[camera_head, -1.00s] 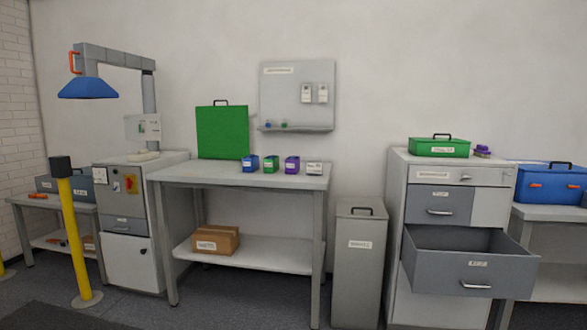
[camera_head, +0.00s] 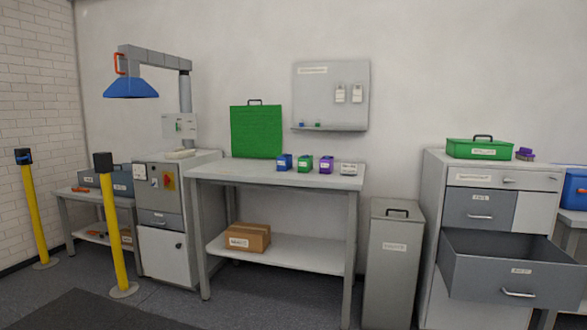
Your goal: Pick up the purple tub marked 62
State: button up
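A small purple tub (camera_head: 326,165) with a white label stands upright on the grey workbench (camera_head: 270,173), near its right end. The number on its label is too small to read. A green tub (camera_head: 305,163) and a blue tub (camera_head: 284,162) stand to its left, and a white-grey tub (camera_head: 349,169) to its right. Another purple item (camera_head: 525,154) lies on top of the drawer cabinet at the right. My gripper does not show in this view.
An open drawer (camera_head: 515,268) juts out of the cabinet (camera_head: 435,200) at the right. A grey bin (camera_head: 391,265) stands between bench and cabinet. Yellow posts (camera_head: 113,225) stand at the left. A cardboard box (camera_head: 247,237) sits on the bench's lower shelf.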

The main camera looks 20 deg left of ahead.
aim_at(327, 167)
jog(key=i+j+u, duration=0.65)
jog(key=i, duration=0.4)
jog(key=j, duration=0.05)
